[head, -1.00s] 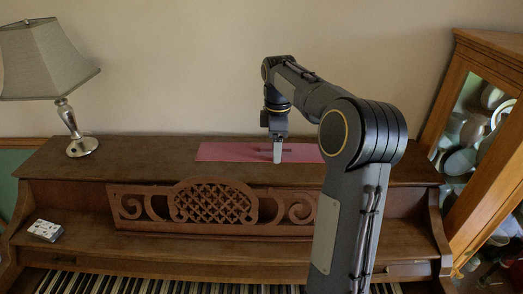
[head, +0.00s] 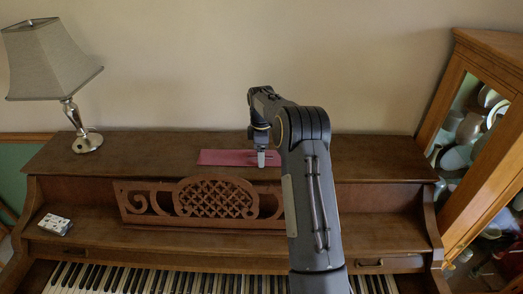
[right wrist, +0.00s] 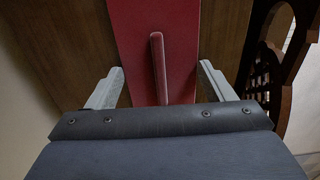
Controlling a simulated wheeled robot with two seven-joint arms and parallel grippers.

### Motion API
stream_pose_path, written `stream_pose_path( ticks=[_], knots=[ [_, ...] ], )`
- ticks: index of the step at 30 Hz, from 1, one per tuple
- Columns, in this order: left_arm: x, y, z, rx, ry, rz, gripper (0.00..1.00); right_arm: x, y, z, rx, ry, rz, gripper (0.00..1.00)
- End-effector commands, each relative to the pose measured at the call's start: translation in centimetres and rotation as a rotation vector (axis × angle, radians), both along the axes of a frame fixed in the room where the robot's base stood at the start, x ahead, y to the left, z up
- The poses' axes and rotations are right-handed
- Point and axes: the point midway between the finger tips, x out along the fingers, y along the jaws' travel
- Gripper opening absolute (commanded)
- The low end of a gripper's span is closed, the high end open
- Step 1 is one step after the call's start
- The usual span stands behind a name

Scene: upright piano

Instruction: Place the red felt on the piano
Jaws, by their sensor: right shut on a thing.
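The red felt (head: 225,157) is a flat strip on the top of the piano (head: 130,150), behind the carved music rest. Its right part is hidden behind my right arm. My right gripper (head: 262,158) points down over it. In the right wrist view the felt (right wrist: 150,20) runs between the two fingers of my right gripper (right wrist: 161,66), with a fingertip at each long edge; the gripper is shut on it. A thin red bar (right wrist: 157,55) stands along the felt's middle. I cannot tell whether the felt is lifted. My left gripper is not in view.
A lamp (head: 75,115) stands at the left end of the piano top. A small patterned box (head: 55,224) lies on the left of the ledge above the keys. A glass-fronted wooden cabinet (head: 490,150) stands at the right. The piano top between lamp and felt is clear.

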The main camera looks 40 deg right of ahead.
Motion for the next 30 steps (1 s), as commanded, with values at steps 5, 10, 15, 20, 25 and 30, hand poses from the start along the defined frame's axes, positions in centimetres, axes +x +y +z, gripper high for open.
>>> stream_pose_path(
  ticks=[5, 10, 15, 20, 25, 30],
  knots=[
    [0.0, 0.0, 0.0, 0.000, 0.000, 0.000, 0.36, 0.0, 0.0, 0.0, -0.001, -0.002, 0.000, 0.50],
    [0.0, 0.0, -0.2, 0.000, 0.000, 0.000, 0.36, 0.0, 0.0, -0.3, -0.001, -0.001, 0.000, 0.77],
    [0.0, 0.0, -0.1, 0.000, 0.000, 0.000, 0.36, 0.0, 0.0, -0.2, -0.001, -0.001, 0.000, 0.97],
    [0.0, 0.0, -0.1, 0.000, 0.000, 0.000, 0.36, 0.0, 0.0, -0.2, -0.001, -0.001, 0.000, 0.97],
    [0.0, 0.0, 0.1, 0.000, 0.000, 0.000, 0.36, 0.0, 0.0, 0.3, -0.001, -0.002, 0.000, 0.97],
    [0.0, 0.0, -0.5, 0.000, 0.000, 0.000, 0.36, 0.1, 0.0, 2.4, -0.002, -0.005, 0.000, 0.97]
  ],
)
